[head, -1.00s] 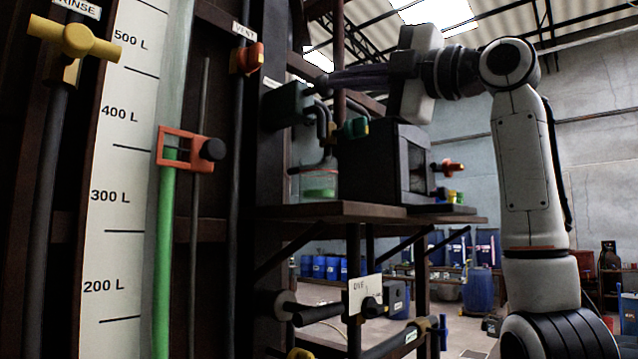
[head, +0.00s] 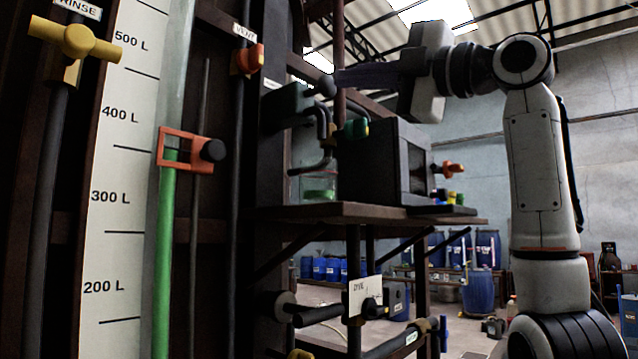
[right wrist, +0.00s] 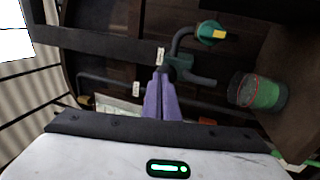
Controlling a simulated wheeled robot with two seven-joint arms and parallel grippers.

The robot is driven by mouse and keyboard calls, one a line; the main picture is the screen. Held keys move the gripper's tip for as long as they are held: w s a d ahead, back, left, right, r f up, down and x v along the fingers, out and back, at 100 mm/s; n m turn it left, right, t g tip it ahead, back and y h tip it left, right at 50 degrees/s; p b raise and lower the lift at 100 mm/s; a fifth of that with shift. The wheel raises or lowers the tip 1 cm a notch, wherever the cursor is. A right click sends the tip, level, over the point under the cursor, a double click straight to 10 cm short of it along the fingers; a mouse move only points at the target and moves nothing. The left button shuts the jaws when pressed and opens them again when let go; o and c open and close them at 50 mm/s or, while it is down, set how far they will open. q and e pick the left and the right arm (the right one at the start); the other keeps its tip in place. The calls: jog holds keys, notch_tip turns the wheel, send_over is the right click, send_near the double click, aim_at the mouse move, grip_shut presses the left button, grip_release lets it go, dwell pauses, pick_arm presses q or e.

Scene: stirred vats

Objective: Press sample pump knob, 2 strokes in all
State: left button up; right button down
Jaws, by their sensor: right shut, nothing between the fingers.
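The sample pump is a dark green box (head: 288,104) on the brown post in the head view. Its round black knob (head: 326,87) sticks out at its upper right. My right gripper (head: 340,78) is shut and empty, its purple fingers pointing left with their tips close by the knob. I cannot tell whether they touch it. In the right wrist view the shut fingers (right wrist: 160,95) reach toward the pump's dark parts; the knob is not clear there. A glass beaker with green liquid (head: 318,188) stands below the pump; it also shows in the right wrist view (right wrist: 262,92). My left gripper is out of view.
A dark box-shaped device (head: 385,165) stands on the brown shelf (head: 350,212), below my right gripper. A green and yellow valve (head: 355,128) is close to the pump. A level gauge with an orange clamp (head: 180,149) and an orange vent valve (head: 247,59) are to the left.

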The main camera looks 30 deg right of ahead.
jog(key=w, duration=0.1)
jog(key=w+a, duration=0.1)
jog(key=w, duration=0.1)
jog(key=shift+a, duration=0.1)
dwell(0.6)
jog(key=shift+s, duration=0.1)
jog(key=shift+s+d, duration=0.35)
jog(key=shift+s, duration=0.45)
jog(key=shift+s+d, duration=0.3)
jog(key=shift+s, duration=0.45)
jog(key=shift+s+d, duration=0.4)
jog(key=shift+s, duration=0.5)
jog(key=shift+s+d, duration=0.35)
jog(key=shift+s, duration=0.6)
jog(key=shift+s+d, duration=0.4)
jog(key=shift+s, duration=0.5)
